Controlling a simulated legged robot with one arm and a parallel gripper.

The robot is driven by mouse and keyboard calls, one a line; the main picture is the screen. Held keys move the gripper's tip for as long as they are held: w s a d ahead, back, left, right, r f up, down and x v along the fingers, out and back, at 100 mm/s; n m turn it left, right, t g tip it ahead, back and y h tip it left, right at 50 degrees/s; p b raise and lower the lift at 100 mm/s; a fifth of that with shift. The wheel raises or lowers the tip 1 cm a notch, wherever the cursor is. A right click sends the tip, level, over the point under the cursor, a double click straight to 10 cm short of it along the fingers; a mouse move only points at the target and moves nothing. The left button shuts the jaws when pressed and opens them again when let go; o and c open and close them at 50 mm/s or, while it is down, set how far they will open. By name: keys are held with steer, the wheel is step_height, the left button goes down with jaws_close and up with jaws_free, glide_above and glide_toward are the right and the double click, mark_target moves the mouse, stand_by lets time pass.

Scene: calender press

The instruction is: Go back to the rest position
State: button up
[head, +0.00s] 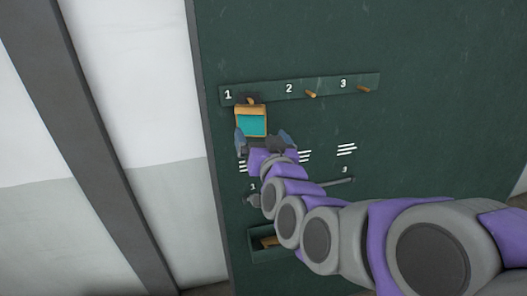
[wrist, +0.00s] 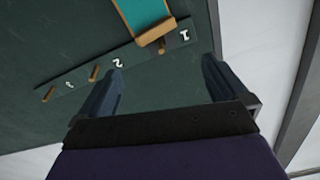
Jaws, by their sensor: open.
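My gripper (head: 264,139) is open, with its two fingers apart just below a teal and orange tag (head: 252,122). The tag hangs at peg 1 on the dark green panel. In the wrist view, my gripper (wrist: 162,85) shows spread fingers with nothing between their tips. The tag (wrist: 145,15) shows beyond them at the top, apart from the fingers. My arm reaches in from the right in the head view and hides part of the panel.
A rail (head: 270,91) carries peg 2 (head: 311,94) and peg 3 (head: 364,89), both bare. Below are white line marks (head: 346,149), a lower bar (head: 340,182) and a small box (head: 262,254) partly behind my arm. A grey post (head: 100,150) stands at left.

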steer(key=s+d+f+g+h, duration=0.1)
steer(key=s+d+f+g, duration=0.15)
steer(key=s+f, duration=0.25)
steer(key=s+d+f+n+g, duration=0.1)
steer(key=s+d+f+g, duration=0.1)
steer(key=s+f+g, duration=0.25)
steer(key=s+d+f+g+h, duration=0.1)
steer(key=s+d+f+g, duration=0.2)
steer(key=s+f, duration=0.3)
steer(key=s+d+f+m+g+h, duration=0.1)
steer(key=s+d+g, duration=0.3)
steer(key=s, duration=0.6)
steer(key=s+d+f+g+h, duration=0.1)
steer(key=s+d+g, duration=0.3)
steer(key=s, duration=0.6)
steer(key=shift+s+d+f+m+g+h+b, duration=0.25)
steer(key=shift+f+m+g+h+b, duration=0.15)
steer(key=shift+f, duration=0.45)
